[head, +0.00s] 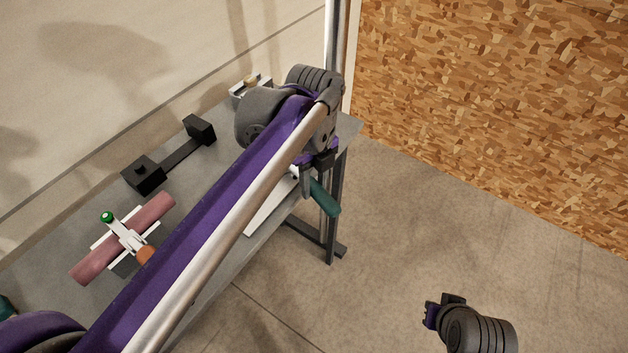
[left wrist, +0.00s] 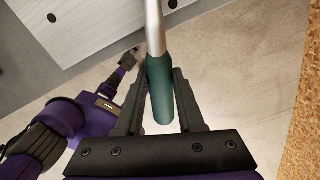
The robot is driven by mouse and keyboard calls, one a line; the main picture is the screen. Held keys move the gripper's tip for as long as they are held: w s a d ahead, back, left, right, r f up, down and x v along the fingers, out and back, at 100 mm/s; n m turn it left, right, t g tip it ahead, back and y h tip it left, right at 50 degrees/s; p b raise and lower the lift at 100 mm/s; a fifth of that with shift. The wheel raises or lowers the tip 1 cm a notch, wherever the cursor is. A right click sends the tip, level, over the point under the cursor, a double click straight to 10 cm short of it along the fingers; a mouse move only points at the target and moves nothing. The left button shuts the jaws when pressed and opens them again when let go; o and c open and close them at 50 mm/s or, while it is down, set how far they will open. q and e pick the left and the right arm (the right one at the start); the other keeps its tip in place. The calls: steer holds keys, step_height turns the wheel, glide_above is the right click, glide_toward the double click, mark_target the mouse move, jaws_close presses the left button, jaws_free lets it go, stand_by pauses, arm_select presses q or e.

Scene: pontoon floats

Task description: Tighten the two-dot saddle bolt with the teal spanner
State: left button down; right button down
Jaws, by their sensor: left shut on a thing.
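My left gripper (head: 312,180) is shut on the teal handle (head: 326,199) of the spanner, at the bench's far right end. In the left wrist view the teal handle (left wrist: 159,90) sits between the two fingers, with the silver shaft (left wrist: 154,28) running up out of the picture; the spanner's head is out of view there. On the bench a pink cylinder (head: 92,262) lies under a white saddle (head: 128,237) with a green-topped upright piece (head: 107,217). I cannot make out any dot marks. My right gripper (head: 440,308) is low at the right, over the floor, apart from the bench.
The grey bench (head: 187,202) stands by a pale wall. Two black blocks (head: 145,174) joined by a bar lie on it, with an orange piece (head: 145,256) beside the saddle. A small pale fitting (head: 246,86) is at the far end. Chipboard wall (head: 490,100) is right; floor is clear.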

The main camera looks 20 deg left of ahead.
arm_select(q)
steer(key=shift+f+b, duration=0.35)
steer(key=shift+f, duration=0.4)
steer(key=shift+s+a+m, duration=0.35)
steer(key=shift+s+m, duration=0.05)
steer(key=shift+m, duration=0.1)
steer(key=shift+a, duration=0.1)
stand_by(0.4)
steer(key=shift+s+a+m, duration=0.25)
steer(key=shift+s+m, duration=0.05)
steer(key=shift+m, duration=0.2)
steer(key=shift+s+a, duration=0.15)
steer(key=shift+s+a+m, duration=0.2)
steer(key=shift+a+m, duration=0.1)
steer(key=shift+m, duration=0.3)
steer(key=shift+a, duration=0.1)
